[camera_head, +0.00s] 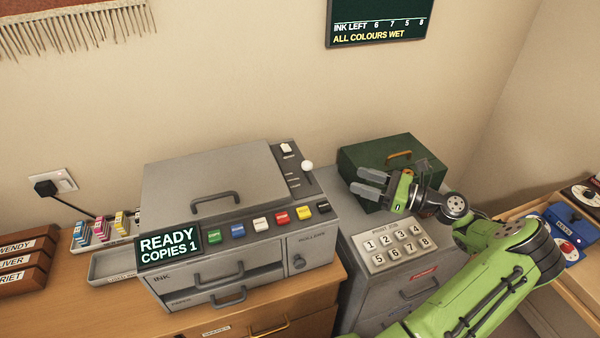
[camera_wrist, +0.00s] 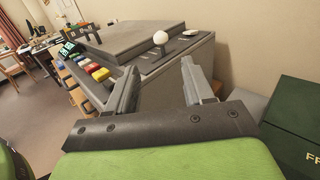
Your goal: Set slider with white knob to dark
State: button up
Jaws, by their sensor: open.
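The slider's white knob (camera_head: 307,166) is a round ball on the right part of the top of the grey copier (camera_head: 180,180). It also shows in the wrist view (camera_wrist: 160,37), on a dark strip beyond my fingertips. Small markings lie along the strip, too small to read. My gripper (camera_head: 369,183) is open and empty, to the right of the copier and in front of the green box. In the wrist view its two fingers (camera_wrist: 157,82) point toward the copier's side, with the knob beyond them and apart from them.
The green box (camera_head: 365,153) with a tan handle stands on the grey cabinet behind my gripper. A numbered keypad (camera_head: 391,247) lies on that cabinet. Coloured buttons (camera_head: 282,217) line the copier's front. A wall display (camera_head: 378,22) reads "ALL COLOURS WET". Ink bottles (camera_head: 100,227) stand left.

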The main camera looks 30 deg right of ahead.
aim_at(307, 161)
jog(key=b+x, duration=0.3)
jog(key=x, duration=1.3)
jog(key=shift+s, duration=0.1)
jog(key=shift+r, duration=0.15)
grip_shut()
